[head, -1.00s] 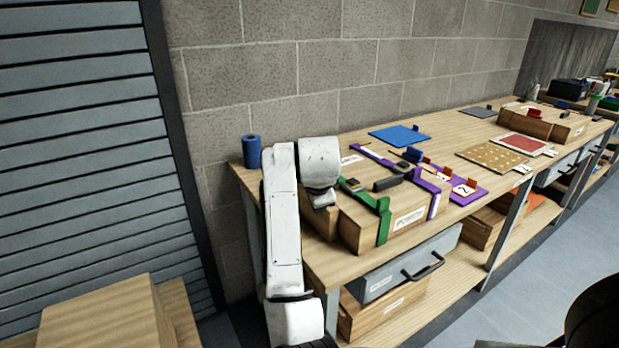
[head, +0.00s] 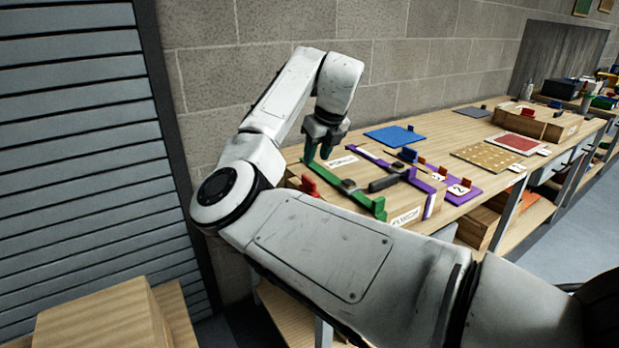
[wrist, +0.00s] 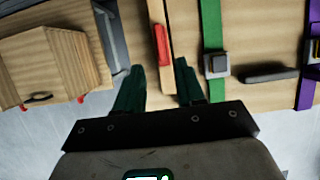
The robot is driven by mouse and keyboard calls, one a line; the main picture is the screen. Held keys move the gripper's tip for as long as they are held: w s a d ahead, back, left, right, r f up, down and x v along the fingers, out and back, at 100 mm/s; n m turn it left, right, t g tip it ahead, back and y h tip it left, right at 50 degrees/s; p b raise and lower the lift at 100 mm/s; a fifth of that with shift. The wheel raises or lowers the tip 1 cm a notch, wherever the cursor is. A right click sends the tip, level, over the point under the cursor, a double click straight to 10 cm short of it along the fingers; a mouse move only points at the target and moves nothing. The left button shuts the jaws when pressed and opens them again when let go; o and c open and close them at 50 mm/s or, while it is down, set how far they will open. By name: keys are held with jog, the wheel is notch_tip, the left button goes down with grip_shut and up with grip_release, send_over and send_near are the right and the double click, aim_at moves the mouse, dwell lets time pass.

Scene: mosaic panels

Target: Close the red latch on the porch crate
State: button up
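The wooden porch crate (head: 405,200) sits at the near left end of the workbench, with a green strap (head: 350,196), a purple strap and a dark handle on top. The red latch (head: 309,180) is a small red bar by the crate's left edge; it also shows in the wrist view (wrist: 161,45). I cannot tell if it is fully open. My gripper (head: 317,157) points down above the left part of the crate. Its dark green fingers are apart and empty. In the wrist view the latch lies beyond the fingertips, between their lines (wrist: 157,72).
A grey buckle (wrist: 216,65) and dark handle (wrist: 268,73) lie right of the latch. A small wooden box (wrist: 45,65) is at left in the wrist view. A blue mat (head: 395,136) lies behind the crate. My own arm hides the bench's front.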

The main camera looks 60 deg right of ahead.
aim_at(309, 179)
jog(key=p+x, duration=0.1)
jog(key=x, duration=0.8)
jog(key=shift+w+d+f, duration=0.1)
jog(key=shift+w+f, duration=0.05)
jog(key=shift+f, duration=0.2)
jog(key=shift+c, duration=0.3)
grip_shut()
